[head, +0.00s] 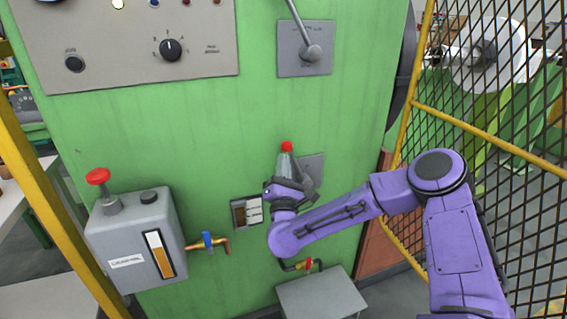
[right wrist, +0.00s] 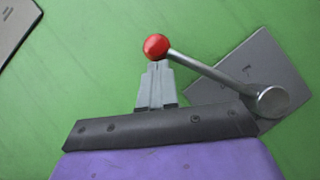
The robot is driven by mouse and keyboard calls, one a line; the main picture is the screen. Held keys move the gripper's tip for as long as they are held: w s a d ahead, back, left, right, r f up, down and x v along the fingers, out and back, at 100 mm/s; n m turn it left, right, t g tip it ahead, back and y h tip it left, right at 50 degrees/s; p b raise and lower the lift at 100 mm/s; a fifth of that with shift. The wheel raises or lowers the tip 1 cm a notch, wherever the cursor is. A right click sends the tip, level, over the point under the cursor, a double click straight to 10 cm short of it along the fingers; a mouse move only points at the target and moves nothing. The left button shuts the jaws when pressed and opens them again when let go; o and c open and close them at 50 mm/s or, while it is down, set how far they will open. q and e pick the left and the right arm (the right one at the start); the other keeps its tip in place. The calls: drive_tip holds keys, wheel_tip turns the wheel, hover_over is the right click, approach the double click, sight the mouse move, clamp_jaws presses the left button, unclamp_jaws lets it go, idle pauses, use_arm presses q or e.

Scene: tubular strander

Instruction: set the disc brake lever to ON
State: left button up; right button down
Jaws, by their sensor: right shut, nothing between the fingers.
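A lever with a red ball knob (head: 287,147) sits on a grey plate (head: 313,168) low on the green panel. In the right wrist view its metal rod (right wrist: 213,74) runs from the red knob (right wrist: 155,46) at upper left down to a round pivot (right wrist: 272,100) on the plate (right wrist: 258,70). My right gripper (head: 286,160) is shut and empty, its fingertips (right wrist: 160,66) just under the knob in the picture. I cannot tell whether they touch it. The plate's lettering is too small to read. My left gripper is not in view.
Above is another plate (head: 291,66) with a grey lever (head: 311,51). A control panel (head: 125,50) is at upper left. A grey lubricator box (head: 130,250) with a red knob stands at lower left. A yellow mesh guard (head: 480,130) bounds the right; a grey box (head: 320,295) is below.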

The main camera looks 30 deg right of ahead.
drive_tip(key=shift+d+r, duration=0.1)
drive_tip(key=shift+d, duration=0.05)
drive_tip(key=m, duration=0.1)
drive_tip(key=d+r+m+g+h, duration=0.1)
drive_tip(key=shift+s+d+m, duration=0.15)
drive_tip(key=shift+s+m, duration=0.05)
drive_tip(key=shift+m, duration=0.1)
drive_tip(key=s+d+r+m+g+b, duration=0.1)
drive_tip(key=s+d+m+g+b, duration=0.1)
drive_tip(key=d+m+g+b, duration=0.3)
drive_tip(key=d+m+b, duration=0.3)
drive_tip(key=d, duration=0.1)
drive_tip(key=shift+s+d+r+m+g, duration=0.15)
drive_tip(key=shift+r+m+g, duration=0.15)
drive_tip(key=shift+m, duration=0.1)
drive_tip(key=shift+d+r+h, duration=0.1)
drive_tip(key=shift+h, duration=0.2)
drive_tip(key=w+a+b+v, duration=0.2)
drive_tip(key=b+v, duration=0.2)
drive_tip(key=v, duration=0.9)
drive_tip(key=shift+b, duration=0.3)
